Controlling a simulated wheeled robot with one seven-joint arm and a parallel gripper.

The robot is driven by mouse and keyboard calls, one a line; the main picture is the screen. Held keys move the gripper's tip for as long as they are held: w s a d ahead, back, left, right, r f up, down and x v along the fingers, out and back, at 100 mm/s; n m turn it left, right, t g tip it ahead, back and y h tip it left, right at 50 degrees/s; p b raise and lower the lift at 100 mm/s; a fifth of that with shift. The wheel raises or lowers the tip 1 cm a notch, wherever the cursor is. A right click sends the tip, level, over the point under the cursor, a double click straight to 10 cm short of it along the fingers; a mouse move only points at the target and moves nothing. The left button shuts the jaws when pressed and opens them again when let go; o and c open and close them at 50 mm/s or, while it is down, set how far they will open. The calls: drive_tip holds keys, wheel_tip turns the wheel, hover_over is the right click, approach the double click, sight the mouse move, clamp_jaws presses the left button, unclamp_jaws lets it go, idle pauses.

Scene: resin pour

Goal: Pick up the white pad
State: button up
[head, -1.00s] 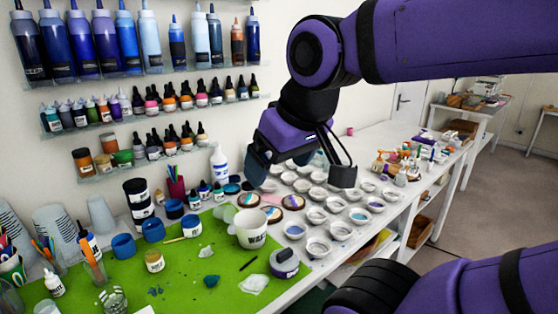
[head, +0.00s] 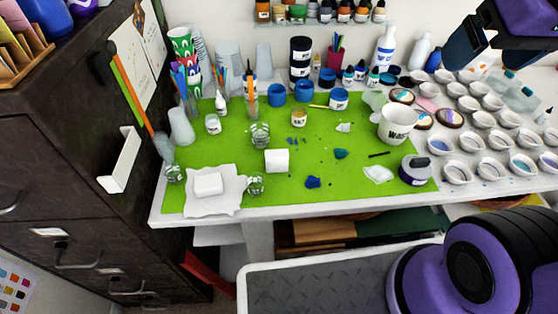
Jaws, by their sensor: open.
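Two white pad-like things show in the head view, and I cannot tell for certain which is the white pad. One is a small white block (head: 277,161) standing alone on the green mat (head: 210,150). The other is a white rounded block (head: 208,184) lying on a crumpled white sheet (head: 228,199) at the mat's front left corner. My gripper (head: 490,42) is at the top right, above the small white cups. It is open, far to the right of both white things. It is partly cut off by the picture's edge.
Clear glass cups (head: 256,185) stand close beside the sheet. A white measuring cup (head: 397,124) and a purple-labelled jar (head: 415,169) stand on the mat's right. A dark cabinet (head: 70,150) borders the table's left.

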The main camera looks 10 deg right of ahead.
drive_tip(key=shift+o, duration=0.4)
drive_tip(key=g, duration=0.5)
hover_over(277, 162)
drive_tip(key=w, duration=0.2)
wheel_tip(277, 162, down, 28)
drive_tip(key=shift+d+r, duration=0.1)
drive_tip(key=shift+f, duration=0.65)
drive_tip(key=shift+s+f, duration=0.2)
drive_tip(key=shift+f, duration=4.9)
